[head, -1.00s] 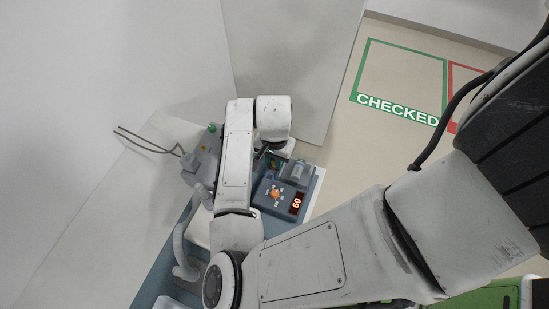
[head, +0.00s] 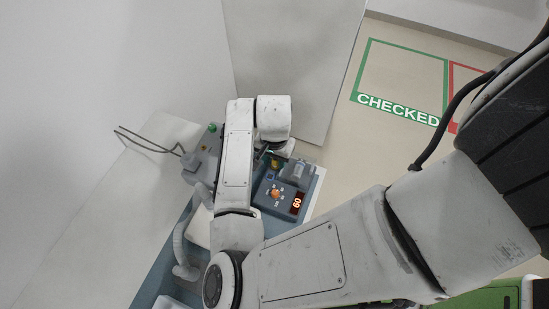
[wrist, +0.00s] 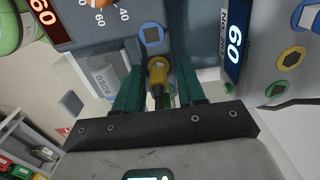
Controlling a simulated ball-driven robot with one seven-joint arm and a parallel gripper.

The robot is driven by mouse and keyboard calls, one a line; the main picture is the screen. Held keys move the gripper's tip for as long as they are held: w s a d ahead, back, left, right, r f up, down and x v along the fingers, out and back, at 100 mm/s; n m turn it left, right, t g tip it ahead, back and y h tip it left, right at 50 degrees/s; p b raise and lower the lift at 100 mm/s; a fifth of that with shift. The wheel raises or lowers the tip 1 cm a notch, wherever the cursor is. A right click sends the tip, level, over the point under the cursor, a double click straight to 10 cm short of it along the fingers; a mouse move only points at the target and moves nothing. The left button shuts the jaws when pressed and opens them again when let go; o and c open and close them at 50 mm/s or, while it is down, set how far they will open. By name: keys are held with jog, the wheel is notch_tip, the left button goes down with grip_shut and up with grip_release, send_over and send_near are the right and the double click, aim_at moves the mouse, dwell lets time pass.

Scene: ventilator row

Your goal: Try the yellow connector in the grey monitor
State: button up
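The yellow connector (wrist: 157,75) with its dark cable sits between my gripper's green fingers (wrist: 158,78), which are close on both sides of it. In the head view the yellow connector (head: 277,162) shows just below my wrist, by the blue unit. The grey monitor (wrist: 272,45) is at the right in the wrist view, apart from the connector. It has a 60 display, a yellow-rimmed socket (wrist: 290,58) and a blue socket (wrist: 308,17). In the head view the grey monitor (head: 204,152) is partly behind my arm. The connector's front end is hard to make out.
The blue unit (head: 268,205) has an orange knob and a red 60 display. It carries a blue socket (wrist: 152,35). A clear box (wrist: 107,78) marked 03/26 is beside it. A pale hose (head: 180,245) lies at the left. A green floor frame reads CHECKED (head: 398,108).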

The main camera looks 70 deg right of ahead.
notch_tip(320, 180, up, 11)
jog(key=shift+f+b, duration=0.1)
jog(key=shift+b, duration=0.3)
